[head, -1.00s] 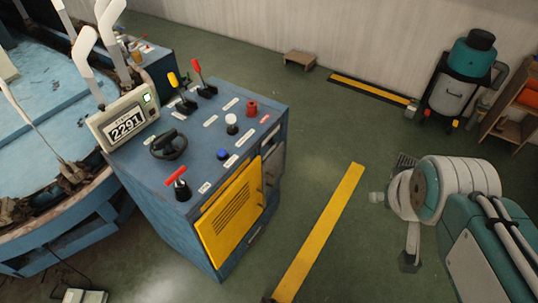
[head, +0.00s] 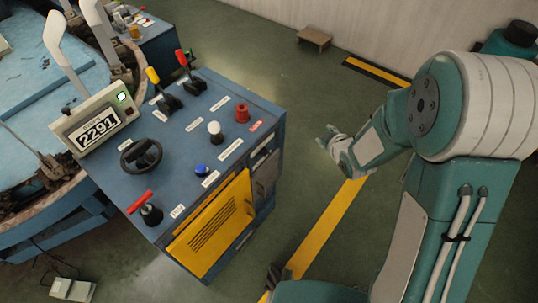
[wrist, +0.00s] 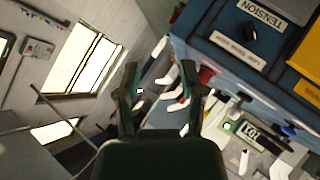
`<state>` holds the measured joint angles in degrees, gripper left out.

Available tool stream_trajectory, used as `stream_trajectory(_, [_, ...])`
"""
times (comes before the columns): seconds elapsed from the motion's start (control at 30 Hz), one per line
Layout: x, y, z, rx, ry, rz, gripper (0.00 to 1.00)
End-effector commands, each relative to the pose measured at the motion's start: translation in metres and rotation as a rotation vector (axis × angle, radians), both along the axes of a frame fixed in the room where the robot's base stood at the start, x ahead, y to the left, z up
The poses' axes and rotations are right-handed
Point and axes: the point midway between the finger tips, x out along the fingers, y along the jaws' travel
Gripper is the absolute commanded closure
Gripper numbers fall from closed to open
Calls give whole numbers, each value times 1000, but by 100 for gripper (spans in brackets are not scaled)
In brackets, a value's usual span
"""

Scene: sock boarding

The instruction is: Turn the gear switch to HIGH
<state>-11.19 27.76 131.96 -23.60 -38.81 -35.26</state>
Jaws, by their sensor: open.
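The blue control console (head: 225,97) stands left of centre in the head view. On its top are a red-handled switch (head: 147,207), a black round knob (head: 142,155), a yellow lever (head: 158,82) and a red lever (head: 186,64). Its labels are too small to read in the head view, so I cannot tell which control is the gear switch. My gripper (head: 328,138) is open and empty, to the right of the console and apart from it. In the wrist view my gripper (wrist: 158,80) has its fingers spread, with the tilted console (wrist: 200,40) at the upper right.
A wooden stool (head: 314,38) stands near the wall. Green floor with yellow stripes is open right of the console.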

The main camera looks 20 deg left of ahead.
Motion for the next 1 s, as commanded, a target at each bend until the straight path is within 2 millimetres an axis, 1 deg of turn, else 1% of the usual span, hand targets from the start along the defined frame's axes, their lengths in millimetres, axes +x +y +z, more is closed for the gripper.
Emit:
stream_trajectory(0.03, [-2,12,-21,4,-14,51,49])
stream_trajectory(0.1, [-6,26,-42,14,-48,120,49])
stream_trajectory(0.17, [-12,38,-60,27,-79,177,49])
stream_trajectory(0.3, [-32,63,-100,72,-148,295,49])
stream_trajectory(0.4, [-47,76,-120,107,-193,356,49])
stream_trajectory(0.53, [-62,85,-136,140,-230,399,49])
stream_trajectory(0.67, [-66,89,-141,153,-249,416,49])
stream_trajectory(0.83, [-54,104,-145,154,-252,417,49])
stream_trajectory(1.0, [-35,128,-154,154,-251,418,49])
